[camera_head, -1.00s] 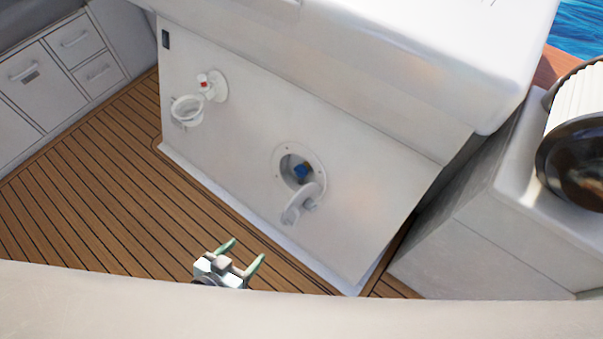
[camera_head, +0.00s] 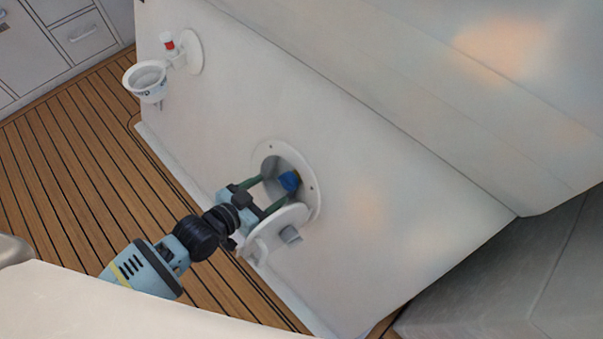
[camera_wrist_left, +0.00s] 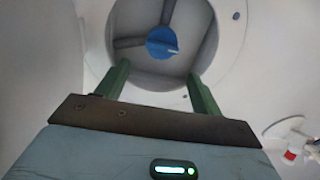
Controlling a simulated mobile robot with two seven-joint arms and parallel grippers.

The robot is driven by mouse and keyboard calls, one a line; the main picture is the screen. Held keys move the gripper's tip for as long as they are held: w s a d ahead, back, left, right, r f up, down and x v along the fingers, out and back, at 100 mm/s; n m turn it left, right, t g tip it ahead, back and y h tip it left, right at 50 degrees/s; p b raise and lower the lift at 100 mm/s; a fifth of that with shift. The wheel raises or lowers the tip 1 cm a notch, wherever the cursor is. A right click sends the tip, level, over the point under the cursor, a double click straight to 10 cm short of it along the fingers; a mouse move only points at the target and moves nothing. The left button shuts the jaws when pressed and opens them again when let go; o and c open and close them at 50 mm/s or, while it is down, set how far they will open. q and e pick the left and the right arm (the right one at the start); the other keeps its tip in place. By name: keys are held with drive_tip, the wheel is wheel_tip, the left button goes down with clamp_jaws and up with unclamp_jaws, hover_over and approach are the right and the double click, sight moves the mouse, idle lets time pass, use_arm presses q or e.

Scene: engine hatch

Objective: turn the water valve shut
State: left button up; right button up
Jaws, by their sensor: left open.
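The blue water valve (camera_head: 289,181) sits inside a round recess with a white flange (camera_head: 313,165) in the white panel. It also shows in the left wrist view (camera_wrist_left: 161,43), with dark pipes leading away from it. The hatch cover (camera_head: 268,236) hangs open below the recess. My left gripper (camera_head: 272,192) is open, its green fingers pointing into the opening with the valve ahead of them. In the left wrist view the fingers (camera_wrist_left: 158,80) stand apart below the valve, with nothing between them. My right gripper is not in view.
A white cup holder (camera_head: 146,80) with a red-and-white item (camera_head: 168,42) is mounted on the panel at upper left. A grey block (camera_head: 500,265) stands at lower right. The wooden deck (camera_head: 75,170) is clear at left.

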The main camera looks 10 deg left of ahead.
sight(283, 185)
use_arm(q)
drive_tip(key=shift+w+d+f, duration=0.15)
drive_tip(key=shift+w+f, duration=0.05)
drive_tip(key=shift+f, duration=0.55)
drive_tip(key=shift+r, duration=0.1)
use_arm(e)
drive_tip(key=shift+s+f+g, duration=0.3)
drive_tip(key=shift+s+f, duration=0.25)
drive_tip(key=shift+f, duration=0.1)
use_arm(q)
drive_tip(key=shift+w+d+b, duration=0.1)
drive_tip(key=shift+b, duration=0.2)
drive_tip(key=b+x, duration=0.2)
drive_tip(key=x, duration=0.4)
drive_tip(key=shift+b, duration=0.35)
drive_tip(key=shift+b+x, duration=0.3)
drive_tip(key=shift+x, duration=0.5)
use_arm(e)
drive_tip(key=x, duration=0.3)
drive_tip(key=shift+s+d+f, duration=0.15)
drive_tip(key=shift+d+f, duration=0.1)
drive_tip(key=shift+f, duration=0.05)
use_arm(q)
drive_tip(key=c, duration=1)
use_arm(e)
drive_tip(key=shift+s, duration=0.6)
